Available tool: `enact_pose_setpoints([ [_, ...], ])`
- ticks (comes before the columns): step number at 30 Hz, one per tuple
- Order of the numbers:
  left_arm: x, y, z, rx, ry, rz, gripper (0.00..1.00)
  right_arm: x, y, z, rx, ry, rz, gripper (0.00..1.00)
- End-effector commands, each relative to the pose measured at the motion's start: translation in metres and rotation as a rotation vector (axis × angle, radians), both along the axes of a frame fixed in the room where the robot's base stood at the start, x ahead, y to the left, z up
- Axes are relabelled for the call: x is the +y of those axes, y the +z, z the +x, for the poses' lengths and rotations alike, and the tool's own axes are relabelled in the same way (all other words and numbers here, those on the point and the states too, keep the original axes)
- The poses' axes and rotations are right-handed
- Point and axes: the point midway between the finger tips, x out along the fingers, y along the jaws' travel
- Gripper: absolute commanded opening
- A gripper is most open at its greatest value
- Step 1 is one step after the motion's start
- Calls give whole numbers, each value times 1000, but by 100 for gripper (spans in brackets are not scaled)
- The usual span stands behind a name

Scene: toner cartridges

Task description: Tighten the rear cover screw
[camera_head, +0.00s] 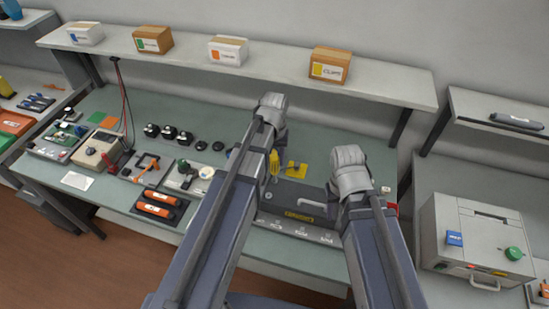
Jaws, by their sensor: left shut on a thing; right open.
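A grey cartridge unit (283,191) with a yellow label (299,216) lies on the green bench in front of my arms; its rear cover screw is too small to tell. My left gripper (273,176) is mostly hidden behind its own arm. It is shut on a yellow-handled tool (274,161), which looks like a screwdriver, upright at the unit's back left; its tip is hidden. My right gripper (334,192) is open at the unit's right end, largely covered by its wrist. Whether it touches the unit I cannot tell.
A yellow holder (297,168) stands behind the unit. Several black knobs (168,132), a tray with orange cylinders (158,207) and a meter box (95,148) are at left. A shelf (190,62) with boxes overhangs the back. A grey machine (476,240) stands at right.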

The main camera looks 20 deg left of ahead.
Motion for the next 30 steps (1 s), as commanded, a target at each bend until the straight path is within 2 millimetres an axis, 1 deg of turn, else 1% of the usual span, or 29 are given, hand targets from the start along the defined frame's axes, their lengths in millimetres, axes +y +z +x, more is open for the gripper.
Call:
enact_pose_setpoints([
  [3, 0, 0, 0, 0, -52, 0, 0, 0, 0, 0, 0, 0, 0, 50],
  [11, 0, 0, 0, 0, -61, 0, 0, 0, 0, 0, 0, 0, 0, 50],
  [13, 0, 0, 0, 0, -92, 0, 0, 0, 0, 0, 0, 0, 0, 50],
  [24, 0, -2, 0, 0, -573, 0, 0, 0, -2, 0, 0, 0, 0, 50],
  [27, 0, -2, 0, 0, -644, 0, 0, 0, -2, 0, 0, 0, 0, 50],
  [30, 0, -2, 0, 0, -669, -1, 0, 0, -2, 0, 0, 0, 0, 50],
])
